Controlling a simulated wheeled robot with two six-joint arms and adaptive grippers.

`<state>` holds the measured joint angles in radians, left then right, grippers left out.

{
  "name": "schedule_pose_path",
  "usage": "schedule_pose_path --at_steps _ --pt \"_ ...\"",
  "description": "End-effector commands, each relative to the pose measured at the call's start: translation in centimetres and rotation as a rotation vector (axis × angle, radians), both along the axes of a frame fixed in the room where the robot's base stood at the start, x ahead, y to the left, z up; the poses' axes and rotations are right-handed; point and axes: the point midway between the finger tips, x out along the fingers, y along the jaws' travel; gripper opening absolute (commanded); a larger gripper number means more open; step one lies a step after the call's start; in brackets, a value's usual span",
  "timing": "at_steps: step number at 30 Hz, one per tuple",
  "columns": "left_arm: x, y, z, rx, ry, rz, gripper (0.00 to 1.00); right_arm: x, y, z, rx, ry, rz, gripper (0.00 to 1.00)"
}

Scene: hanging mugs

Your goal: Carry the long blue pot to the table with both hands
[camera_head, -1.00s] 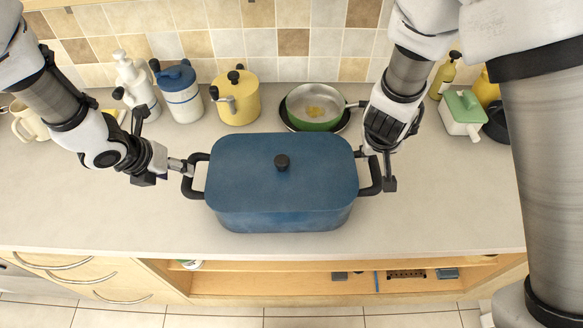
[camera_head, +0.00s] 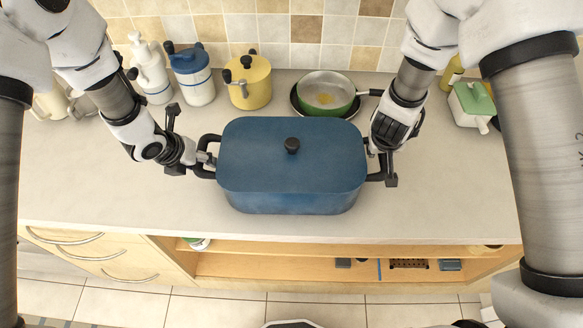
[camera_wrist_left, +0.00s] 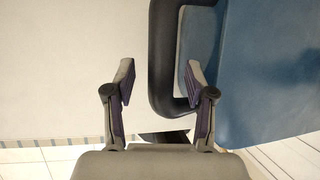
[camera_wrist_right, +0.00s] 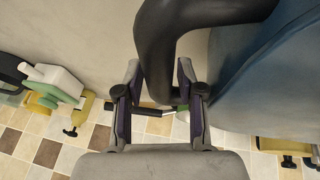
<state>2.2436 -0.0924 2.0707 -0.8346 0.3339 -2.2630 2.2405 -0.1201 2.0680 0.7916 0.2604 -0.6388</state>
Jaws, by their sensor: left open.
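The long blue pot (camera_head: 290,180) stands lidded on the counter, with a black side handle at each end. My left gripper (camera_head: 208,160) is open at its left handle. In the left wrist view the bar of that handle (camera_wrist_left: 162,60) runs between the two open fingers (camera_wrist_left: 158,84), with one finger overlapping the loop. My right gripper (camera_head: 375,150) is at the right handle. In the right wrist view the right handle (camera_wrist_right: 156,60) lies between its fingers (camera_wrist_right: 158,78), close to both. Whether they press on it I cannot tell.
Behind stand a yellow pot (camera_head: 248,88), a blue-and-white jar (camera_head: 195,85), a white bottle (camera_head: 152,75) and a green pan (camera_head: 326,93). A green-lidded container (camera_head: 472,103) is at the back right. The counter (camera_head: 130,200) is clear left of the pot; an open shelf (camera_head: 290,265) lies below.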

Motion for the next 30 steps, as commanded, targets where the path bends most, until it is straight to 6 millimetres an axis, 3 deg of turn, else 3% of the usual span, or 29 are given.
schedule_pose_path --at_steps 4,7,9,20,30 --pt "0.0 0.0 0.0 0.000 0.000 0.000 0.55 0.0 0.0 0.0 0.000 0.000 0.000 0.38" --pt "0.0 0.0 0.0 0.000 0.000 0.000 0.19 0.0 0.0 0.0 0.000 0.000 0.000 0.03" --pt "0.0 0.0 0.0 0.000 0.000 0.000 0.00 0.0 0.0 0.0 0.000 0.000 0.000 0.00" --pt "0.1 0.0 0.4 -0.001 -0.002 -0.001 0.00 0.1 0.0 0.5 0.000 -0.003 0.001 0.00" --pt "0.1 0.0 4.0 -0.001 -0.002 -0.001 0.00 0.1 0.0 4.0 0.000 -0.003 0.001 0.00"
